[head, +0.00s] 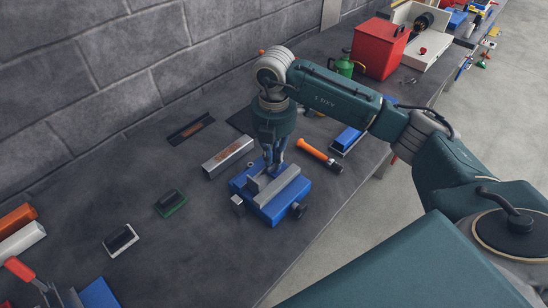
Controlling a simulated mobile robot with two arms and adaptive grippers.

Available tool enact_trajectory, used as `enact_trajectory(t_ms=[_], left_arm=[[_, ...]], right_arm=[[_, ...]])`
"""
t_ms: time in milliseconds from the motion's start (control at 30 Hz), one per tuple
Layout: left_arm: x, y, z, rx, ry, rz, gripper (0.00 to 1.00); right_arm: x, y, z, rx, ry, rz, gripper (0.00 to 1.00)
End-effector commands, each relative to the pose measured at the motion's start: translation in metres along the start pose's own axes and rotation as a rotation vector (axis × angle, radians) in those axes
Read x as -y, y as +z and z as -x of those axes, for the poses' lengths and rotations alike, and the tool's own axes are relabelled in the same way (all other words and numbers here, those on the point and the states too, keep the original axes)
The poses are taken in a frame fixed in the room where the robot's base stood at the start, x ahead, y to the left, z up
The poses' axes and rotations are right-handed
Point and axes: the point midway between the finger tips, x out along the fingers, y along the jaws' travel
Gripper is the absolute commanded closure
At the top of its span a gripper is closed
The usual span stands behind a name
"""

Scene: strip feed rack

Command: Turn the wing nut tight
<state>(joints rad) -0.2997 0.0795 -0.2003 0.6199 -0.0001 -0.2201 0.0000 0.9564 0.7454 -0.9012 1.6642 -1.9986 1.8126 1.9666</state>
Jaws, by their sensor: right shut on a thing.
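A blue vise-like fixture (269,211) with grey metal jaw bars (279,187) stands on the dark bench at the middle of the head view. My right gripper (271,167) points straight down at the back of this fixture. Its fingers are shut on a small part there, which I take to be the wing nut. The fingers hide the part, so its wings and angle cannot be made out. My left gripper is out of view.
A grey metal bar (228,157) lies left of the fixture, and an orange-handled tool (318,154) lies right. A red box (380,48) and green can (345,66) stand farther back.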

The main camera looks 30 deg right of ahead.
Motion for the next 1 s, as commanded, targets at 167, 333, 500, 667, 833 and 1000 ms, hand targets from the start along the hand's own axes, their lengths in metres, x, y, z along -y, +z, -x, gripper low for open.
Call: enact_trajectory(t_ms=[167, 333, 500, 667, 833, 1000], left_arm=[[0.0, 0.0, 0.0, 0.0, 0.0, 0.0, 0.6], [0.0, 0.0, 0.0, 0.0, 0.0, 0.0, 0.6], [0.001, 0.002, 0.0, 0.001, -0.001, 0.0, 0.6], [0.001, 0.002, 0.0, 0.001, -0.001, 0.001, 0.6], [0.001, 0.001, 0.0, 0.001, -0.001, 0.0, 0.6], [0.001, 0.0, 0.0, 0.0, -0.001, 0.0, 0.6]], right_arm=[[-0.001, 0.0, 0.001, 0.0, 0.002, 0.0, 0.77], [0.0, 0.0, 0.0, 0.0, 0.001, 0.0, 0.69], [0.0, 0.0, 0.001, 0.0, 0.001, 0.001, 0.69], [-0.001, 0.001, 0.016, 0.001, 0.004, 0.0, 0.69], [-0.002, 0.001, 0.05, 0.002, 0.006, 0.001, 0.69], [-0.002, 0.0, 0.087, 0.001, 0.007, 0.001, 0.69]])
